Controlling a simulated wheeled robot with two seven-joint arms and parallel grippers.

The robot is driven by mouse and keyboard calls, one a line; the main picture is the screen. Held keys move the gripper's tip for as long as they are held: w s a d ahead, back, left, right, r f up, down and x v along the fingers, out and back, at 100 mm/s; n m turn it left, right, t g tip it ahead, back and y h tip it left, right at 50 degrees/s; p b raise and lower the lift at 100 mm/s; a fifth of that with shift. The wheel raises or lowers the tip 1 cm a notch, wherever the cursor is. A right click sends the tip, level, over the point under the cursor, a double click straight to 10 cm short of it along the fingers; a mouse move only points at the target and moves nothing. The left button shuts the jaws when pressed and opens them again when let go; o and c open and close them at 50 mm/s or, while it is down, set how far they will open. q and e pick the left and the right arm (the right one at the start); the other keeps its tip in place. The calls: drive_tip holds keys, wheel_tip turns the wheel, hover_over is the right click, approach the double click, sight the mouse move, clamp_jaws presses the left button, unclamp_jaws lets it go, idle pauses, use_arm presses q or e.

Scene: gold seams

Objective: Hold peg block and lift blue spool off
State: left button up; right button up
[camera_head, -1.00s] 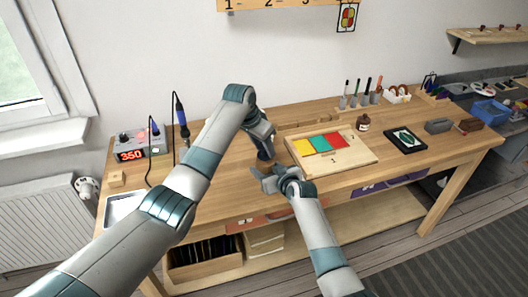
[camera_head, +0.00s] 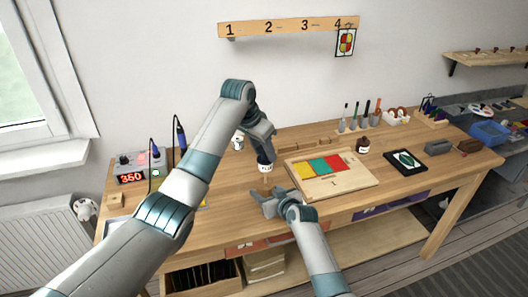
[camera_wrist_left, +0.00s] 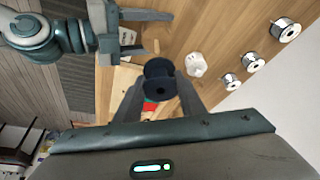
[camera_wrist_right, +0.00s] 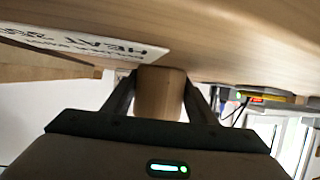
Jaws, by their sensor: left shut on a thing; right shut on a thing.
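The dark blue spool (camera_wrist_left: 158,88) is between the fingers of my left gripper (camera_wrist_left: 160,92), which is shut on it. In the head view my left gripper (camera_head: 265,143) is above the bench, higher than my right gripper (camera_head: 270,202); the spool is mostly hidden there. My right gripper is low at the bench, shut on the wooden peg block (camera_wrist_right: 159,94). In the left wrist view a thin peg (camera_wrist_left: 156,46) stands beside the right gripper, apart from the spool. The block is mostly hidden by the fingers in the head view.
To the right lies a wooden tray (camera_head: 345,184) with yellow, teal and red pieces. Silver spools (camera_wrist_left: 253,63) stand farther back. A soldering station (camera_head: 132,170) is at the left. The front right bench top is clear.

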drive_tip(key=o, duration=1.3)
drive_tip(key=shift+c, duration=0.2)
drive_tip(key=shift+s, duration=0.1)
drive_tip(key=shift+v, duration=5.85)
drive_tip(key=shift+d, duration=0.1)
